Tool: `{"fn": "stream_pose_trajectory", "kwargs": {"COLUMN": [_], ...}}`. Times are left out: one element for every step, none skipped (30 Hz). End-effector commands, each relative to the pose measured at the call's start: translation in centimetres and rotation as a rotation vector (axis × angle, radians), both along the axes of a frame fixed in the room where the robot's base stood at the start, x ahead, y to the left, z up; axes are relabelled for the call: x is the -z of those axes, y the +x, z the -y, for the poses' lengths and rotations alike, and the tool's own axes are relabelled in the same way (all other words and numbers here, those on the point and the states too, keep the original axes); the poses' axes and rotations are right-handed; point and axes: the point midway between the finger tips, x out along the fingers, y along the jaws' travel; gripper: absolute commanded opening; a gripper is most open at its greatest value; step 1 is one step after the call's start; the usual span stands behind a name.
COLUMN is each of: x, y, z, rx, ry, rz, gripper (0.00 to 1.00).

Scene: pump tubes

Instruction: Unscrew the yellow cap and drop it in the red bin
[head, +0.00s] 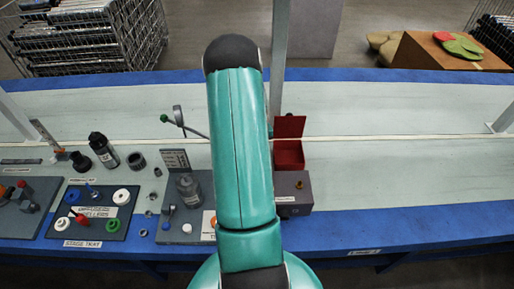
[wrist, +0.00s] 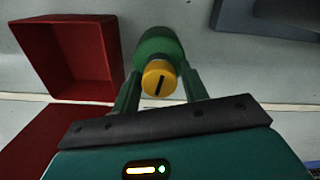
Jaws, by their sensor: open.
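In the wrist view a yellow cap (wrist: 159,80) with a dark slot on its face sits at the near end of a dark green rounded body (wrist: 157,46). My gripper (wrist: 161,82) is open, with one finger on each side of the cap. I cannot tell whether either finger touches it. The red bin (wrist: 75,52) is open and empty where I see into it, left of the cap. In the head view the red bin (head: 289,155) stands just right of my arm. My arm hides my gripper and the cap there.
Left of my arm, the bench holds a tray of coloured caps (head: 95,212), a black bottle (head: 103,150), several small rings and a grey bottle (head: 188,189). A dark box (head: 293,193) stands in front of the bin. The bench to the right (head: 400,150) is clear.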

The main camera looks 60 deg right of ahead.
Motion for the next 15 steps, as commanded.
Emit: {"fn": "stream_pose_trajectory", "kwargs": {"x": [0.01,0.01,0.01,0.0,0.01,0.01,0.01,0.01,0.02,0.03,0.02,0.03,0.03,0.03,0.03], "y": [0.03,0.04,0.03,0.02,0.01,0.0,-0.01,-0.01,0.04,0.04,0.01,-0.03,-0.02,-0.01,0.0], "z": [-0.01,-0.01,0.0,0.01,0.01,0.01,0.02,0.02,0.0,0.0,0.04,0.04,0.04,0.04,0.04], "rx": [0.051,0.077,0.102,0.116,0.128,0.15,0.177,0.211,0.262,0.301,0.339,0.381,0.405,0.422,0.439], "ry": [0.0,-0.001,0.0,0.0,0.0,-0.001,-0.001,-0.001,0.0,0.0,-0.001,-0.001,-0.001,-0.001,-0.001], "rz": [-0.001,-0.001,0.0,0.0,0.0,-0.001,-0.001,-0.001,-0.001,-0.001,-0.002,-0.001,-0.001,-0.001,-0.001], "gripper": [0.44,0.44,0.44,0.44,0.44,0.44,0.44,0.44,0.44,0.44,0.44,0.44,0.44,0.44,0.44]}}
